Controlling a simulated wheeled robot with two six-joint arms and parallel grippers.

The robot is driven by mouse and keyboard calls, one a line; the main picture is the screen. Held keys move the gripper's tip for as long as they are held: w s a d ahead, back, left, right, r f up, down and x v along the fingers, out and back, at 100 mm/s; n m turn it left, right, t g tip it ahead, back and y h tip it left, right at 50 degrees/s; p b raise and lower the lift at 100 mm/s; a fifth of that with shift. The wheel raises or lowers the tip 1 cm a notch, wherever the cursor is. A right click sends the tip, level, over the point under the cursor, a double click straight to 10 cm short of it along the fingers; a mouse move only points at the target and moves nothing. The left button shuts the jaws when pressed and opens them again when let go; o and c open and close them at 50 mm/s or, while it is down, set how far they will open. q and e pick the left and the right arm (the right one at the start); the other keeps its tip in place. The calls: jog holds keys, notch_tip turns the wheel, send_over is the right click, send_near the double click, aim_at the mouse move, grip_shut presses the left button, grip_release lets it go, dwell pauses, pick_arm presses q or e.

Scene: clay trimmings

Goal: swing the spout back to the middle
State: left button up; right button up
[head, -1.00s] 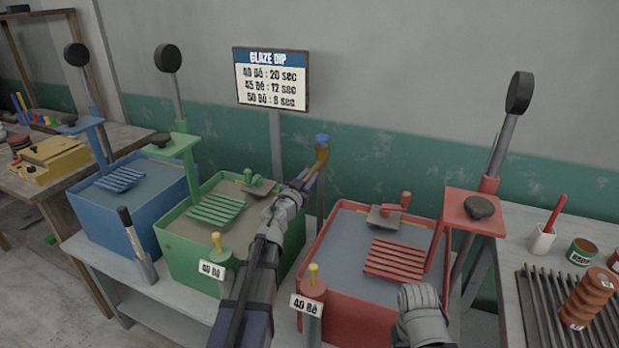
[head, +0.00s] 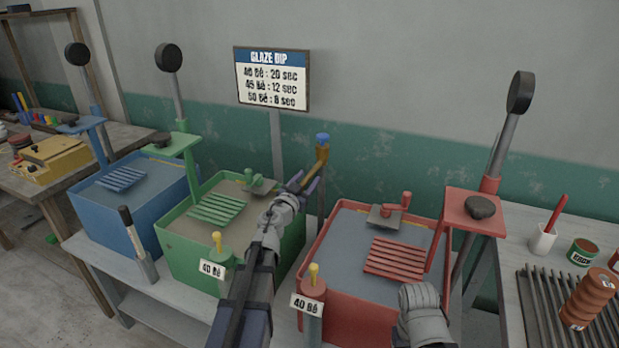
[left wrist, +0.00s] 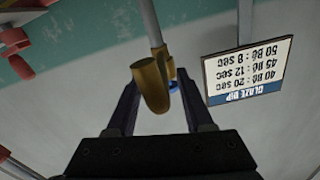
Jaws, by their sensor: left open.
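The spout is a brass-coloured piece with a blue cap (head: 323,138) on a grey post between the green tub and the red tub. In the head view its arm slants toward the green tub, partly hidden by my left gripper (head: 304,184). In the left wrist view the brass spout (left wrist: 150,84) stands between the two dark fingers of my left gripper (left wrist: 160,104). The fingers are apart, and gaps show beside the spout. I cannot tell if either finger touches it. Of my right arm only a grey part shows, over the red tub's front right corner; its jaws do not show.
The green tub (head: 171,241) stands left of the post, the red tub (head: 366,324) right, and a blue tub (head: 85,217) farther left. A glaze dip sign (head: 271,79) rises behind. A tall red-based lever (head: 505,130) stands at the right.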

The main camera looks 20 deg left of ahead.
pick_arm(q)
jog(key=s, duration=0.5)
jog(key=shift+s, duration=0.25)
